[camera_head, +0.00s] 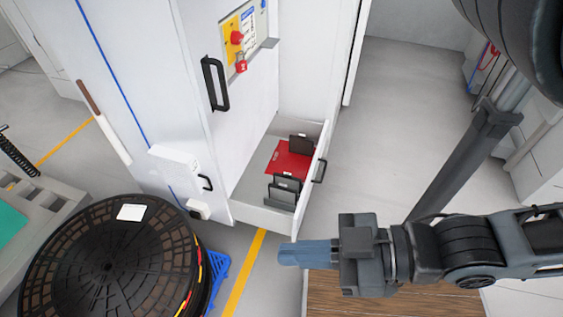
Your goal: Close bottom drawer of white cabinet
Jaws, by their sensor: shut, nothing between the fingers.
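The white cabinet (175,95) stands at the upper middle of the head view. Its bottom drawer (262,218) is pulled out, and its inside shows from above. A red flat item (287,160) and several dark grey pieces lie or stand in it. The drawer's black handle (320,171) is on its right-hand front panel. My gripper (283,254) is shut and empty, with bluish fingers pointing left. In the picture it is just below the drawer's near corner and appears apart from it.
A large black cable reel (110,262) stands at lower left, by a blue pallet (217,272). A yellow floor line (243,275) runs between the reel and my gripper. A brown wooden surface (390,300) lies below my arm. Grey floor (400,110) right of the drawer is clear.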

